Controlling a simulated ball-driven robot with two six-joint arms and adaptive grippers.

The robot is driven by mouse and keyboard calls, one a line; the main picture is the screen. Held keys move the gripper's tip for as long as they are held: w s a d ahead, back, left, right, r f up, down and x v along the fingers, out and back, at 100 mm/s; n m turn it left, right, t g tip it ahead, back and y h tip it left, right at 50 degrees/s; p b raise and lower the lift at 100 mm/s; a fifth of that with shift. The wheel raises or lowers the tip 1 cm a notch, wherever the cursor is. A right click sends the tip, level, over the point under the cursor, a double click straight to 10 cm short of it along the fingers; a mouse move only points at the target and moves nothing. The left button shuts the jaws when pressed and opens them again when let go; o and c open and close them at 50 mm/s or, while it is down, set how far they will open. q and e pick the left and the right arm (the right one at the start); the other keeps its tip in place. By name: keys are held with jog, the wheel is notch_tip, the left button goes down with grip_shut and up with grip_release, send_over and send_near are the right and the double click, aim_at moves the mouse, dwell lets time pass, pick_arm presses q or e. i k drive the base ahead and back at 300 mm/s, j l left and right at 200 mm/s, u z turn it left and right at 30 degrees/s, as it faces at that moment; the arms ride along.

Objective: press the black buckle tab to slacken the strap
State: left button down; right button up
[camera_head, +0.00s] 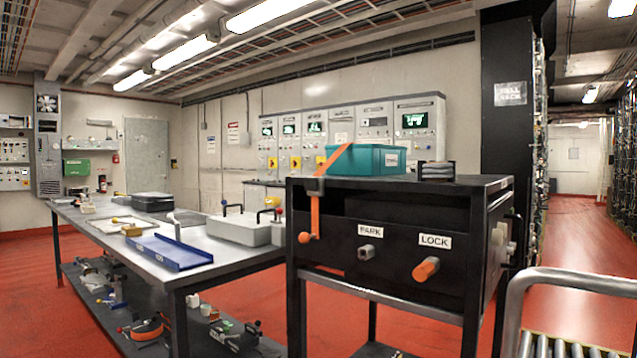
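An orange strap (335,158) slants across the left end of a teal box (370,160) on top of a black cabinet (400,215). It runs down to a small dark buckle (315,185) at the cabinet's upper front left edge. Below the buckle an orange length (315,214) hangs down the front, with a rounded orange piece at its lower end. The buckle is small here, and I cannot make out its black tab or how tight the strap is. Neither of my grippers is in view.
The cabinet front has a PARK socket (369,252) and an orange LOCK handle (426,268). Dark stacked pads (437,171) lie on top. A long workbench (232,252) stands left. A grey tube rail (570,276) and rollers (560,348) are at lower right.

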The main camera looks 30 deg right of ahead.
aim_at(311, 184)
jog(key=i+l+z, duration=0.1)
jog(key=i+z, duration=0.2)
jog(key=z, duration=0.15)
jog(key=i+z, duration=0.45)
jog(key=i+j+z, duration=0.15)
jog(key=z, duration=0.3)
jog(key=i+j+z, duration=0.25)
jog(key=z, duration=0.15)
jog(key=i, duration=0.05)
